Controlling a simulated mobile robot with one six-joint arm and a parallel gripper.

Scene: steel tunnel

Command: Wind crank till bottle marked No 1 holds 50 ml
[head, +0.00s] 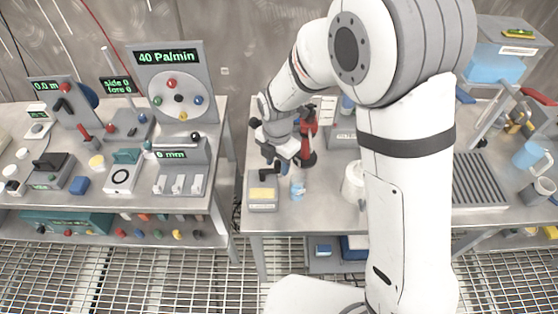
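My gripper (279,155) reaches down over the left part of the right-hand bench, small in the head view. Its fingers are too small and partly hidden, so I cannot tell whether they are open or shut. Just below it, a dark crank-like handle (267,173) stands behind a grey box with a yellow top (262,195). I cannot tell whether the gripper touches the handle. A small light-blue vessel (297,190) stands to the right of the box. No mark "No 1" and no liquid level can be read.
A red device (309,135) stands close behind my gripper. A white container (353,182) is partly hidden by my arm. The left bench (130,203) holds several panels and a display reading 40 Pa/min (166,57). A gap separates the benches. A blue cup (528,154) stands far right.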

